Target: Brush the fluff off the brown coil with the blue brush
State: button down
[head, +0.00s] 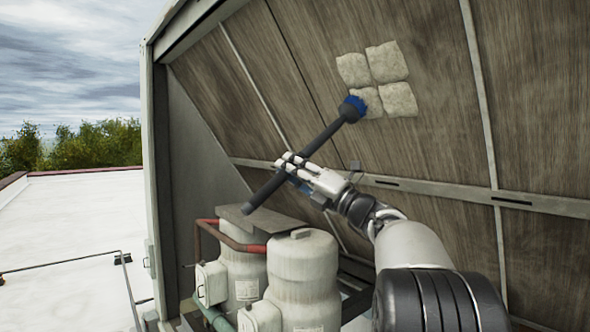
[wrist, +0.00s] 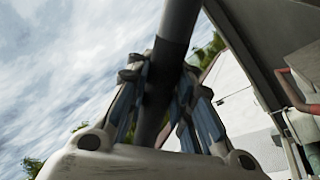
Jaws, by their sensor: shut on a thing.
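The brown coil (head: 300,60) is a large slanted surface with a streaked brown face, split by pale metal strips. Several pale fluff pads (head: 388,62) sit in a cluster on its upper part. My gripper (head: 287,163) is shut around the dark handle of the blue brush (head: 330,131), which slants up to the right. The blue bristle head overlaps the lower left pad in the head view and partly hides it; I cannot tell whether they touch. In the wrist view the handle (wrist: 178,30) runs between my gripper's fingers (wrist: 162,92); the bristles are not visible there.
Two pale compressor tanks (head: 303,275) with red-brown pipes (head: 235,240) stand below the coil. A grey frame post (head: 157,170) edges the unit on the left. A horizontal metal rail (head: 455,191) crosses the coil. The white roof (head: 70,230) at left is mostly open.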

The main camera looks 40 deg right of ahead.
dwell(0.4)
jog(key=s+b, duration=0.2)
jog(key=s, duration=0.7)
jog(key=shift+s+d, duration=0.15)
jog(key=shift+d, duration=0.2)
jog(key=shift+r, duration=0.1)
dwell(0.3)
jog(key=s, duration=0.7)
jog(key=shift+s+d, duration=0.15)
jog(key=shift+d, duration=0.15)
dwell(0.5)
